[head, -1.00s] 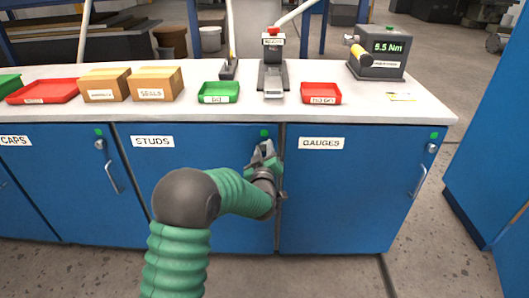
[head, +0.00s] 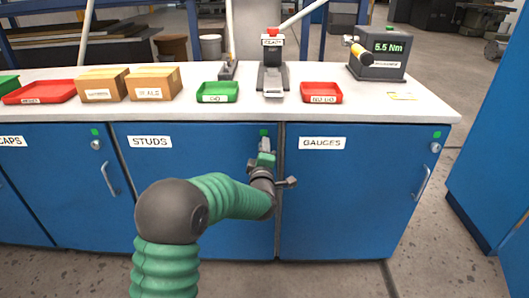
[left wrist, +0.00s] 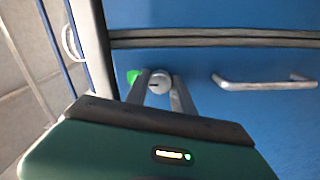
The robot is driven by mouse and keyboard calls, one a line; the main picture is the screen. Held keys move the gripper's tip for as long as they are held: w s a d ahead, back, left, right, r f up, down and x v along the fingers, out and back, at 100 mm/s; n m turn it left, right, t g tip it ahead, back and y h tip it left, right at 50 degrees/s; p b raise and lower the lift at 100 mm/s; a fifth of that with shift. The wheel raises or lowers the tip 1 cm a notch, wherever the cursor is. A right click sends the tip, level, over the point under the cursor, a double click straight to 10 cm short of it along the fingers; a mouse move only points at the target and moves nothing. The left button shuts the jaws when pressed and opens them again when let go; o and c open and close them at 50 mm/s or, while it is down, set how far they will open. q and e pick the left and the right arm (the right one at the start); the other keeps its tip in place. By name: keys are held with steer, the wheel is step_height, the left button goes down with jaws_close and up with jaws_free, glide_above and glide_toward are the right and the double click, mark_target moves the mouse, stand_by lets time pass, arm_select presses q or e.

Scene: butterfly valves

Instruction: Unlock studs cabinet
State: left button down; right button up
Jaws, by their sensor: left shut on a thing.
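The blue studs cabinet (head: 190,175) is below the bench, with a white STUDS label (head: 150,142) and its door flush with the front. My left gripper (head: 265,148) is at the door's upper right corner, just under a green indicator (head: 264,132). In the left wrist view its fingers (left wrist: 158,88) are on either side of the round silver lock (left wrist: 160,82), shut on it. The lock has a dark slot. The green indicator (left wrist: 133,77) is beside it, and the silver door handle (left wrist: 265,80) is to the right. My right gripper is not in view.
The gauges cabinet (head: 340,195) adjoins on the right; the caps cabinet (head: 60,180) is on the left. The bench top (head: 180,107) above holds trays, boxes and a torque display (head: 378,60). Bare floor lies in front.

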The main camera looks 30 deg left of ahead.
arm_select(q)
steer(key=shift+s+a+n, duration=0.15)
steer(key=shift+a+n, duration=0.15)
steer(key=shift+a, duration=0.05)
steer(key=c, duration=1.4)
jaws_free()
steer(key=o, duration=0.3)
steer(key=shift+f, duration=0.1)
steer(key=shift+d, duration=0.15)
steer(key=shift+s+d, duration=0.2)
steer(key=shift+s, duration=0.05)
steer(key=p+v, duration=0.4)
steer(key=v, duration=1.2)
steer(key=shift+f, duration=0.1)
